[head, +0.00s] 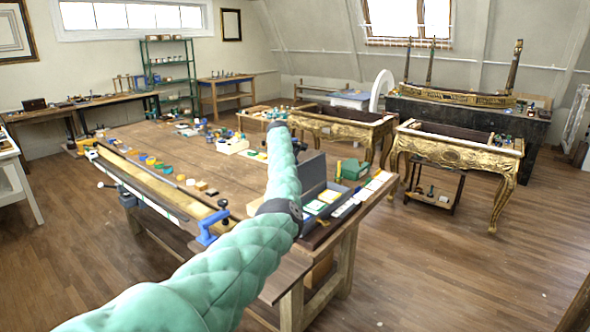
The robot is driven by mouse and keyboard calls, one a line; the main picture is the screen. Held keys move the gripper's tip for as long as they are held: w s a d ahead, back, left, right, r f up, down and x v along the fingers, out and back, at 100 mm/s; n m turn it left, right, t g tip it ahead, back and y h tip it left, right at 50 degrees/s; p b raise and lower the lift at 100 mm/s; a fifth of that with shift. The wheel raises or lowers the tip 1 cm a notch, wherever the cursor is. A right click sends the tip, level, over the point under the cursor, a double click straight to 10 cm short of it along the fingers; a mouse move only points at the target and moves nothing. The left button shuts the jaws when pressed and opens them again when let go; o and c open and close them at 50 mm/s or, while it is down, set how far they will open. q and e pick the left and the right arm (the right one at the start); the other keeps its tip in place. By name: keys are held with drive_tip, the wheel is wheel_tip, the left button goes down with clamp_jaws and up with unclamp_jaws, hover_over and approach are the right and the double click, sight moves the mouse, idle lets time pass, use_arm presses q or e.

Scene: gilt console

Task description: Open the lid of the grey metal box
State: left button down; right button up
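A long dark grey box (318,237) lies at the right edge of the wooden workbench (215,170), partly hidden by my arm. A flat grey panel (313,171) stands upright at its far left side and looks like a raised lid; I cannot tell for sure how it is joined. Green, yellow and white pieces show in or on the box. My arm in a green quilted sleeve comes in from the lower left and reaches over the bench, passing left of the box. Its gripper is hidden beyond the end of the sleeve. My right gripper is out of view.
A small green box (353,170) stands just beyond the grey box. A blue clamp (212,226) sits at the bench's near edge. Small coloured jars line the left side. Gilt console tables (455,155) stand to the right, with open floor (440,270) before them.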

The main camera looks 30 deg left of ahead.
use_arm(q)
drive_tip(key=shift+f, duration=0.15)
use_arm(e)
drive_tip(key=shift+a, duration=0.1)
use_arm(q)
drive_tip(key=c, duration=1.4)
unclamp_jaws()
drive_tip(key=shift+o, duration=1.2)
drive_tip(key=shift+a, duration=0.1)
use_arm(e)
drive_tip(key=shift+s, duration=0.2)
use_arm(q)
drive_tip(key=b+v, duration=0.3)
drive_tip(key=v, duration=0.4)
drive_tip(key=shift+a+r, duration=0.2)
drive_tip(key=shift+r, duration=0.1)
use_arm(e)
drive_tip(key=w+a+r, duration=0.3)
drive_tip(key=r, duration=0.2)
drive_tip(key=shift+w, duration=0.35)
use_arm(q)
drive_tip(key=shift+s, duration=0.1)
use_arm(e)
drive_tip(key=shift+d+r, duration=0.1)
